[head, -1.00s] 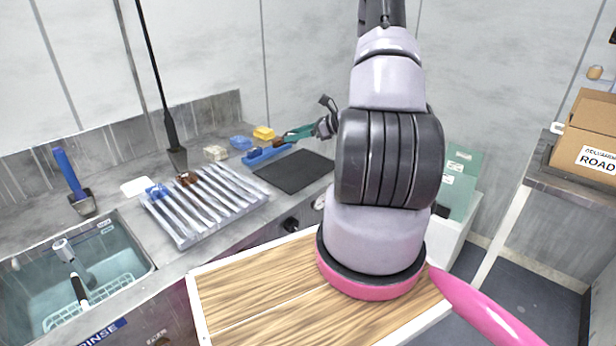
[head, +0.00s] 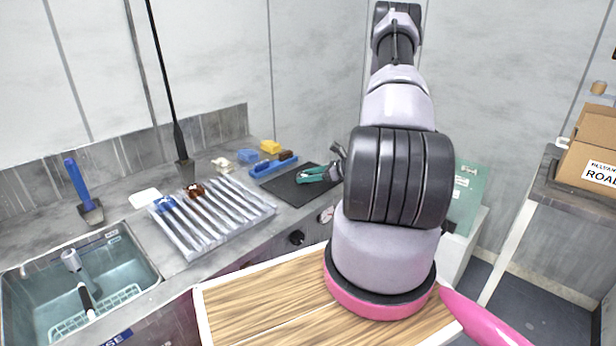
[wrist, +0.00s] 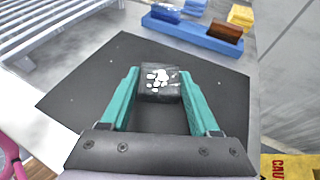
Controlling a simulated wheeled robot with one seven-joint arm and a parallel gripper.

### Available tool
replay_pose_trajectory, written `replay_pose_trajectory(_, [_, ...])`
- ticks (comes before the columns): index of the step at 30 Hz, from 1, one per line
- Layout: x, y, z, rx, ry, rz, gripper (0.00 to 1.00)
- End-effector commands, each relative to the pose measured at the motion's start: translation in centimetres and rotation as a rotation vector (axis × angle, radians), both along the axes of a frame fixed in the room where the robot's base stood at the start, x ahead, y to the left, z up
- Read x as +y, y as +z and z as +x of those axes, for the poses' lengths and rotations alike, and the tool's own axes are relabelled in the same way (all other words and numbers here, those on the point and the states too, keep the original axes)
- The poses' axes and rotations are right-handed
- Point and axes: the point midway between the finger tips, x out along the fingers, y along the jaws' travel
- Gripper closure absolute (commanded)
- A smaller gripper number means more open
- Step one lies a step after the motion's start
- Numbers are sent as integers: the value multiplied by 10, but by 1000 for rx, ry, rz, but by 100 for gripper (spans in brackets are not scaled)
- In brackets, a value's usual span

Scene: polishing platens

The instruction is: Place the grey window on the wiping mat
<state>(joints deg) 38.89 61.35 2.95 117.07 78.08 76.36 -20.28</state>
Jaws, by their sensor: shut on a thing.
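The wiping mat is a flat black sheet on the counter (head: 284,184); it fills much of the wrist view (wrist: 80,105). My gripper (wrist: 160,82), with green fingers, is shut on the grey window (wrist: 158,88), a small dark grey block with white spots on its face. The window is between the fingertips, over the mat. I cannot tell whether it touches the mat. In the head view my gripper (head: 316,174) is over the mat, and the window is too small to make out there.
A blue tray (wrist: 190,38) holding a brown block (wrist: 226,33) lies just beyond the mat. Blue (head: 247,156) and yellow (head: 270,147) blocks stand behind. A slatted rack (head: 212,215) is left of the mat. The mat is otherwise bare.

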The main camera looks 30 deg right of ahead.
Motion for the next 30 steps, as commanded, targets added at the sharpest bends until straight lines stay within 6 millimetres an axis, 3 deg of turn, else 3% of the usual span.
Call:
replay_pose_trajectory(6, [0, -3, 0, 1, 0, 1, 99])
replay_pose_trajectory(7, [0, -3, 0, 0, 0, 0, 30])
replay_pose_trajectory(9, [0, -3, 0, 0, 0, 0, 8])
replay_pose_trajectory(20, [0, 1, 0, 0, 0, 0, 8])
replay_pose_trajectory(30, [-39, 24, -41, 1, -5, -2, 8])
